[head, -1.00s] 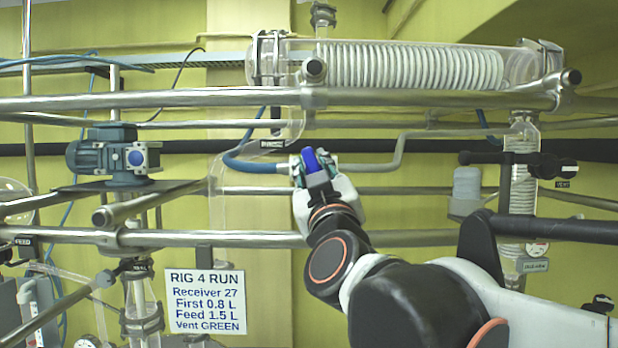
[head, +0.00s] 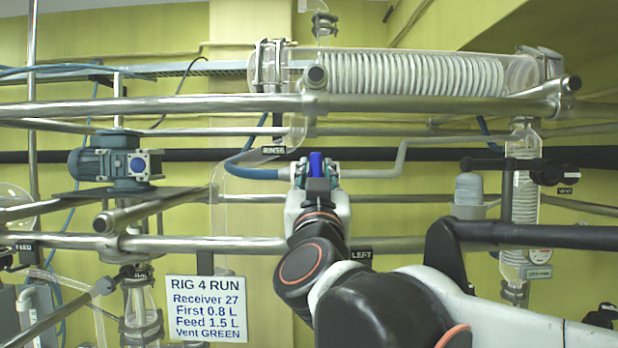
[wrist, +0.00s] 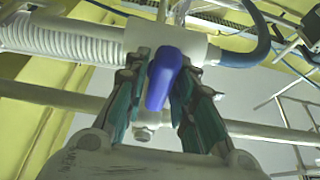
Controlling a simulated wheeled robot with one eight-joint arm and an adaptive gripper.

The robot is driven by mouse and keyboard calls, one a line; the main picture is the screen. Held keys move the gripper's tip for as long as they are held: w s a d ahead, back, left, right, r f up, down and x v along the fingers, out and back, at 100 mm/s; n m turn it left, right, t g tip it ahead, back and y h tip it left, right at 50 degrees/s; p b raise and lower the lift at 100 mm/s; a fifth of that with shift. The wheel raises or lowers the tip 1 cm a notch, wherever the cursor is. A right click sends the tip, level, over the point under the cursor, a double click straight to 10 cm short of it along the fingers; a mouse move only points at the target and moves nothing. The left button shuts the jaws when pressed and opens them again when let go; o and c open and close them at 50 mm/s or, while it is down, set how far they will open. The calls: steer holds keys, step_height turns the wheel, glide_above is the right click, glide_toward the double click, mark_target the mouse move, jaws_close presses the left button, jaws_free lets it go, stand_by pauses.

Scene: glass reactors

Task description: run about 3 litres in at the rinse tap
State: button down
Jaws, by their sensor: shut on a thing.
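The rinse tap has a blue lever (head: 316,163) and sits in a horizontal line just right of the black RINSE label (head: 274,150). In the wrist view the lever (wrist: 163,78) hangs crosswise to the pipe from a pale valve body (wrist: 185,42). My gripper (head: 315,172) is at the tap. In the wrist view its green-padded fingers (wrist: 163,92) stand on both sides of the lever and are shut on it. A blue hose (head: 240,165) joins the tap from the left. No liquid level can be read here.
A glass coil condenser (head: 410,72) lies above, behind a steel rail (head: 200,104). A lower rail (head: 200,243) runs below the tap. A motor (head: 115,163) stands at left. A sign (head: 207,308) gives rig figures, including "Feed 1.5 L". A glass column (head: 524,190) stands at right.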

steer(key=c, duration=1.5)
jaws_free()
steer(key=v, duration=1.2)
steer(key=shift+f, duration=0.1)
